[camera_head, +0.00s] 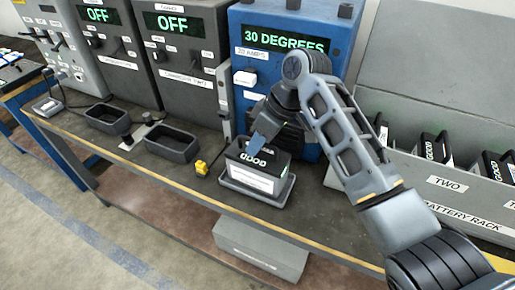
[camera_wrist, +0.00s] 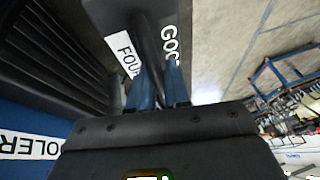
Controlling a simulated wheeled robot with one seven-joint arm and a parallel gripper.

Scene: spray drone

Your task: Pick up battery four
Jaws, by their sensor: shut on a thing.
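Battery four is a black box (camera_head: 268,169) marked "GOOD" on top with a white label on its front. It stands in a grey tray (camera_head: 253,196) on the workbench, in front of the blue cooler. My gripper (camera_head: 258,143) comes down on it from above and is shut on its top handle. In the wrist view my blue fingers (camera_wrist: 160,85) close around the dark handle bar, and the battery (camera_wrist: 95,14) shows the words "FOUR" and "GOOD". The battery's underside is hidden in the tray.
The blue cooler (camera_head: 290,75) reads "30 DEGREES" behind the battery. Two empty dark trays (camera_head: 171,145) (camera_head: 107,118) and a small yellow object (camera_head: 201,168) lie to the left. The grey battery rack (camera_head: 450,190) with more batteries stands to the right. The bench's front edge is close.

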